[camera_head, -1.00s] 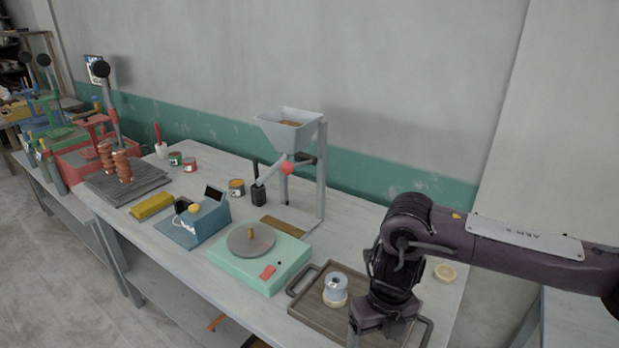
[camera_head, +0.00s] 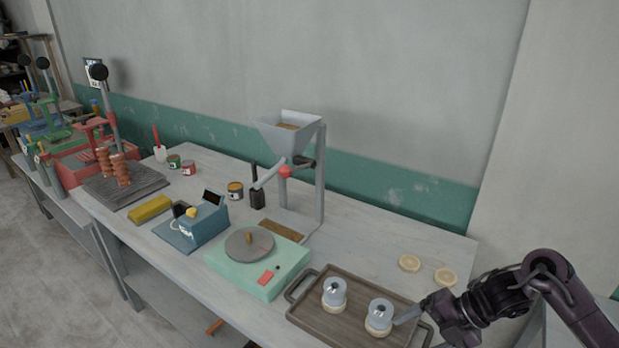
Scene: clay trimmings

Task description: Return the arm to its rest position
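My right arm (camera_head: 530,285) comes in from the right, dark purple and bent, over the table's front right corner. My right gripper (camera_head: 408,314) is at the right end of the tray, next to the right-hand grey-blue jar-like piece (camera_head: 381,308). One grey finger shows, and I cannot tell if it touches the piece or how wide the gripper is. A second such piece (camera_head: 334,289) stands to the left; both sit on cream discs on the brown tray (camera_head: 335,328). My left gripper is out of view.
A mint turntable device (camera_head: 262,285) stands left of the tray. Behind it rises a grey hopper stand (camera_head: 320,190). Two cream discs, one farther back (camera_head: 410,263) and one nearer the edge (camera_head: 446,277), lie on the table (camera_head: 375,240).

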